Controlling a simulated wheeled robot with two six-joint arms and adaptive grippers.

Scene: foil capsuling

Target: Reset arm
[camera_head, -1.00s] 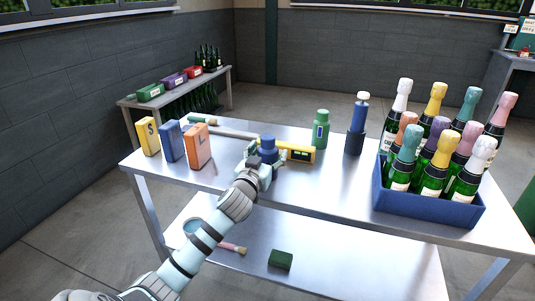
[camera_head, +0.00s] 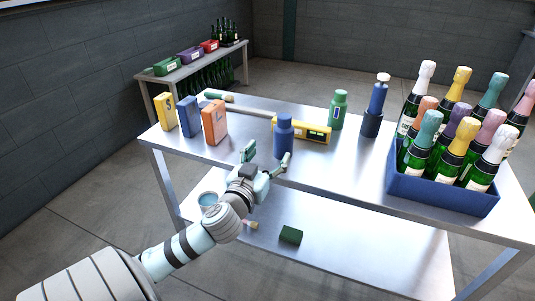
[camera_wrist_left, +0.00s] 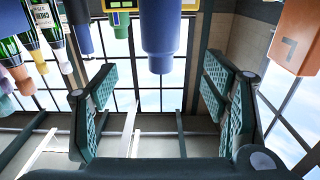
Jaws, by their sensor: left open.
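My left gripper (camera_head: 267,158) is open and empty at the table's near edge. Its two pads also show spread apart in the left wrist view (camera_wrist_left: 160,98), with nothing between them. A blue bottle (camera_head: 284,138) stands upright on the steel table (camera_head: 340,172), just beyond the fingertips and apart from them. The same blue bottle (camera_wrist_left: 160,38) shows at the top of the wrist view, which looks upside down. My right gripper is in neither view.
A yellow level-like tool (camera_head: 310,133) lies behind the bottle. Three boxes, yellow (camera_head: 165,112), blue (camera_head: 190,117) and orange (camera_head: 214,124), stand left. A green bottle (camera_head: 338,110) and a blue holder (camera_head: 372,124) stand right, before a blue crate (camera_head: 440,193) of foil-topped bottles.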

